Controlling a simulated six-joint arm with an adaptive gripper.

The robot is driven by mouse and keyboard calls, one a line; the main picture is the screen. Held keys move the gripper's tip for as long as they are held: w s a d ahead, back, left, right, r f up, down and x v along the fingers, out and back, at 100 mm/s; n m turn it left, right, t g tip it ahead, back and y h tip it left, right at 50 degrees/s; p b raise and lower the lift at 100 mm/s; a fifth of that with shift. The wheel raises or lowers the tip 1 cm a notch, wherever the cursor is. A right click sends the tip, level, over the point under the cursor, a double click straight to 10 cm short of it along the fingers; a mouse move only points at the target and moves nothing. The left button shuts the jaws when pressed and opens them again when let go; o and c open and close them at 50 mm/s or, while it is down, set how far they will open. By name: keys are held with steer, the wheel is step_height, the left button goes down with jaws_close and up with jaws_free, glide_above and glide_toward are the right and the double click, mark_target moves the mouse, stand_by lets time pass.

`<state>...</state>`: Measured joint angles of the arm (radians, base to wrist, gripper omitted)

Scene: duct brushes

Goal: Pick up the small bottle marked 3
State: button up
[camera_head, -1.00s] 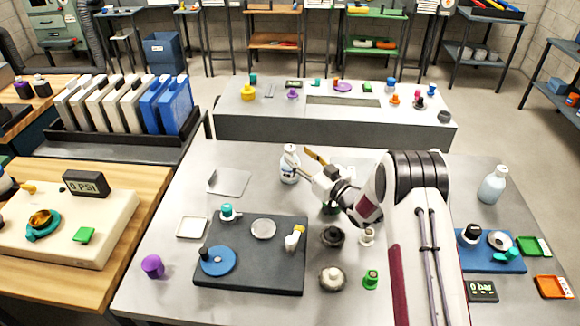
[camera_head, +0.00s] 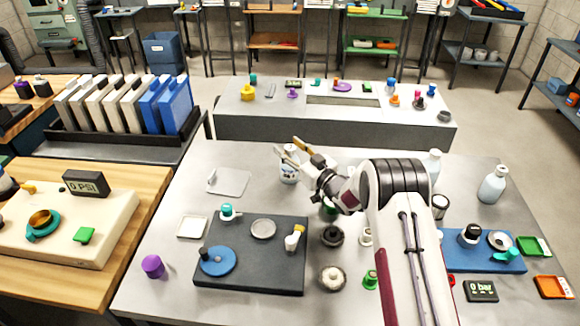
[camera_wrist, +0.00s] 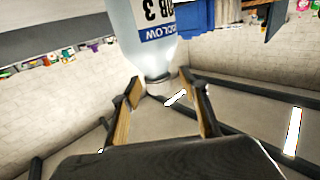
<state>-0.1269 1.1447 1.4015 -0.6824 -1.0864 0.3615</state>
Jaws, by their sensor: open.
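A small white bottle (camera_head: 289,177) stands upright near the back of the grey table, its top partly hidden by my gripper in the head view. In the wrist view the bottle (camera_wrist: 151,22) is upside down at the top, and its label shows a 3. My gripper (camera_head: 288,146) is open at the bottle's upper part. In the wrist view my gripper's wooden-coloured fingers (camera_wrist: 161,84) are spread, one to each side of the bottle's neck. I cannot tell whether either finger touches it.
Another bottle (camera_head: 492,185) stands at the right, and one more (camera_head: 432,166) shows behind my arm. A dark tray (camera_head: 250,279) with small parts lies front left of the gripper. Black knobs (camera_head: 332,236) stand nearer. A flat plate (camera_head: 229,182) lies left of the bottle.

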stand_by(0.3)
jaws_close()
steer(key=shift+r, duration=0.1)
steer(key=shift+r, duration=4.95)
